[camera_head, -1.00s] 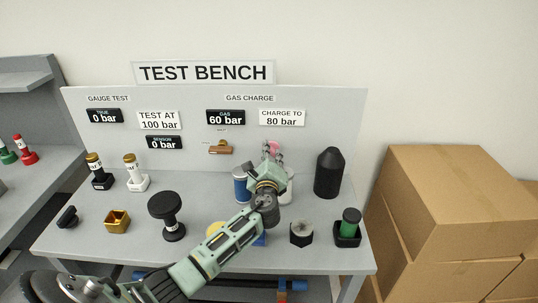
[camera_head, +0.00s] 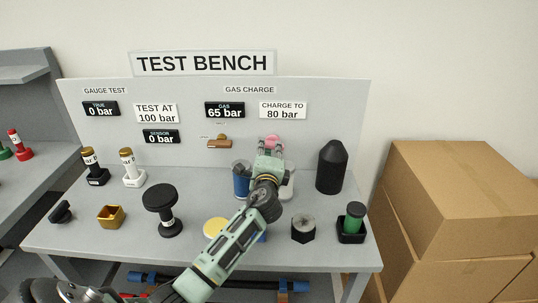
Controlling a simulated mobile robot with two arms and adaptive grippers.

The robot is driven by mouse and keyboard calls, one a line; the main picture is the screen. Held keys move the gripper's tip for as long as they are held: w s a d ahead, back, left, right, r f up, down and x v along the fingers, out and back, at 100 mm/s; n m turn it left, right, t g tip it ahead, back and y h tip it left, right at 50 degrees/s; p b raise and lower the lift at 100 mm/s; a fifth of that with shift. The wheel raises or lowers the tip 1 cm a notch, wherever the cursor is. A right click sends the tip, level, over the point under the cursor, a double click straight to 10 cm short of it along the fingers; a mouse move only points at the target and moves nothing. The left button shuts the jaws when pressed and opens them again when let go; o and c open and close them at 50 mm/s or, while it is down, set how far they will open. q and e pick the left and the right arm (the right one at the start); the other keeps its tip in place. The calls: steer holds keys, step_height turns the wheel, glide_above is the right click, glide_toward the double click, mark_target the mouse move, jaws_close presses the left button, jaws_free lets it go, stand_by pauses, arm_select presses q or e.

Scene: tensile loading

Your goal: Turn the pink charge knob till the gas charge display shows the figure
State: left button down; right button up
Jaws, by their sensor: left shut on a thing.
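The pink charge knob (camera_head: 272,140) shows at the foot of the back panel, right of the brown valve handle. My left gripper (camera_head: 271,148) is shut on it, and its fingers hide the knob's lower part. The gas charge display (camera_head: 225,110) reads 65 bar. The sign to its right (camera_head: 283,110) reads CHARGE TO 80 bar. My right gripper does not show.
The bench (camera_head: 90,228) holds a blue cylinder (camera_head: 241,181) beside my gripper and a black bottle (camera_head: 331,167) to the right. A brown handle (camera_head: 219,142) sits on the panel. Cardboard boxes (camera_head: 465,190) stand right of the bench.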

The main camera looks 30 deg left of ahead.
arm_select(q)
steer(key=shift+f+n+b, duration=0.2)
steer(key=shift+n+b, duration=0.45)
steer(key=shift+n, duration=0.45)
steer(key=c, duration=1.7)
jaws_free()
steer(key=v, duration=1.2)
steer(key=shift+s+a, duration=0.1)
steer(key=shift+r, duration=0.1)
